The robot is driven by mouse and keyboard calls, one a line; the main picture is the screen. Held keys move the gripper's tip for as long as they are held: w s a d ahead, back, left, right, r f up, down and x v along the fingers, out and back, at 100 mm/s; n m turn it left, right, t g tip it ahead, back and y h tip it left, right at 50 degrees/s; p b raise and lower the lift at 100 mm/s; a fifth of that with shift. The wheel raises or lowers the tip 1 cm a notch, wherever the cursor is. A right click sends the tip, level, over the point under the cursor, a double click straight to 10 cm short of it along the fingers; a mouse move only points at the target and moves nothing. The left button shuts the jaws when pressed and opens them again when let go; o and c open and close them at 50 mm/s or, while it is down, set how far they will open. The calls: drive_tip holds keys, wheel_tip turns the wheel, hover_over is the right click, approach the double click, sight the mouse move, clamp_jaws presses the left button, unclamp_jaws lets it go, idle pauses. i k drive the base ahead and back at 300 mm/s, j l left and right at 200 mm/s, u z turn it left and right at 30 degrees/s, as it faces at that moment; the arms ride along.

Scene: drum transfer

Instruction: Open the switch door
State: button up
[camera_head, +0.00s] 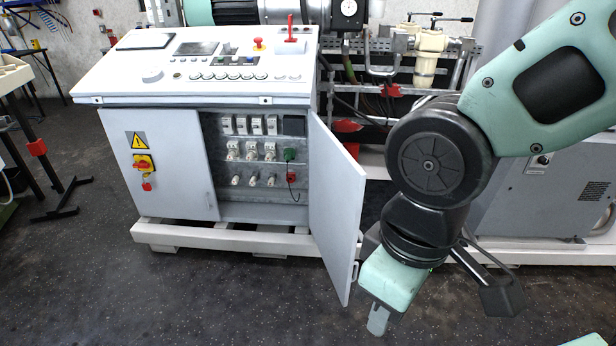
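The switch cabinet (190,88) stands left of centre, with a sloped control panel on top. Its right door (336,205) is swung wide open towards me, with a small handle (354,272) low on its free edge. Its left door (160,165) is closed and bears a yellow warning triangle and a red and yellow rotary switch. Switches and breakers (255,150) show inside the open half. My gripper (378,320) points down just right of the open door's lower free edge, apparently apart from the handle. Its finger opening is not clear from this angle.
The cabinet rests on a white base frame (200,238). Behind it are pipes, valves and hoses (425,50). A grey machine (545,190) stands behind my arm at right. A stand with red parts (38,147) is at left. The dark floor (180,300) in front is clear.

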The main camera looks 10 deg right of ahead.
sight(171, 141)
drive_tip(key=i+l+u, duration=0.15)
drive_tip(key=l+u, duration=0.2)
drive_tip(key=l, duration=0.75)
drive_tip(key=l+u, duration=0.4)
drive_tip(key=l, duration=0.75)
drive_tip(key=k+l+u, duration=0.25)
drive_tip(key=k+l, duration=0.55)
drive_tip(key=k, duration=0.2)
drive_tip(key=i+j+u, duration=0.25)
drive_tip(key=u, duration=0.15)
drive_tip(key=i+j+u, duration=0.1)
drive_tip(key=i+u, duration=0.25)
drive_tip(key=i, duration=0.15)
drive_tip(key=i+j+u, duration=0.3)
drive_tip(key=i, duration=0.4)
drive_tip(key=i+l+u, duration=0.1)
drive_tip(key=i+u, duration=0.2)
drive_tip(key=i, duration=0.4)
drive_tip(key=i+z, duration=0.7)
drive_tip(key=i+j+z, duration=0.1)
drive_tip(key=i+z, duration=0.25)
drive_tip(key=i+l+z, duration=0.15)
drive_tip(key=i+z, duration=0.45)
drive_tip(key=i+l, duration=0.05)
drive_tip(key=i, duration=0.05)
